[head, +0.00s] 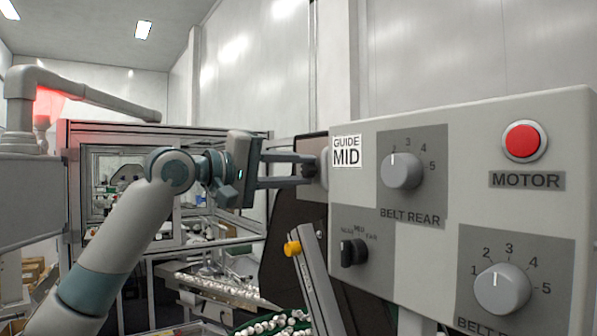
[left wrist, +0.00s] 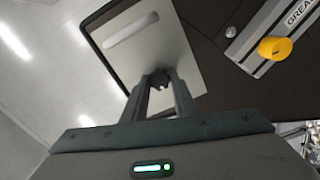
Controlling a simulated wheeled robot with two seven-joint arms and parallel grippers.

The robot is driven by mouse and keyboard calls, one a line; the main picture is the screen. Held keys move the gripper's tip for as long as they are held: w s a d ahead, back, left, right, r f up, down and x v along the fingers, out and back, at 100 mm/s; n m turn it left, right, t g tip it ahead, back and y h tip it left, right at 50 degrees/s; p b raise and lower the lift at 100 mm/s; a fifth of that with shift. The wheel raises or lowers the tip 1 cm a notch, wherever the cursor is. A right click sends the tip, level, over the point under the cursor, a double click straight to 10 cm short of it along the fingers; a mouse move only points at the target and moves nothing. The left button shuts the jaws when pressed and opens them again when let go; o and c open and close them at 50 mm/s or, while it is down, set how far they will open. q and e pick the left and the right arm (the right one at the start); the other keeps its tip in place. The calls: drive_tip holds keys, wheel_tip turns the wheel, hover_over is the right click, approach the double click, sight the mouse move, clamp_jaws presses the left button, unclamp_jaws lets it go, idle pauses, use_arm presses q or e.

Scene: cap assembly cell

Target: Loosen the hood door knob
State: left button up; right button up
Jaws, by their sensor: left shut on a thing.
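My left gripper (head: 312,170) reaches in from the left in the head view, its two fingers level and pointing right. It is shut on the hood door knob (left wrist: 160,76), a small dark grey knob between the fingertips in the left wrist view. The fingers cover most of the knob. The left gripper (left wrist: 160,92) sits square in front of the pale grey plate (left wrist: 188,62) of the hood door, which has a long slot. In the head view the control panel's left edge is close to the fingertips. My right gripper is not in view.
The grey control panel (head: 455,130) with dials and a red MOTOR button (head: 523,141) fills the right side. A yellow knob (head: 292,248) on a metal rail stands below the gripper; it also shows in the left wrist view (left wrist: 275,48). Trays of small white parts (head: 225,288) lie lower down.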

use_arm(q)
drive_tip(key=n, duration=0.3)
drive_tip(key=shift+n, duration=0.4)
drive_tip(key=n, duration=0.3)
drive_tip(key=shift+f+n+b, duration=0.1)
drive_tip(key=shift+n+b, duration=0.2)
drive_tip(key=shift+b, duration=0.05)
drive_tip(key=n, duration=0.6)
drive_tip(key=shift+f+b, duration=0.1)
drive_tip(key=shift+b, duration=0.2)
drive_tip(key=shift+n, duration=0.3)
drive_tip(key=o, duration=1)
drive_tip(key=shift+o, duration=0.2)
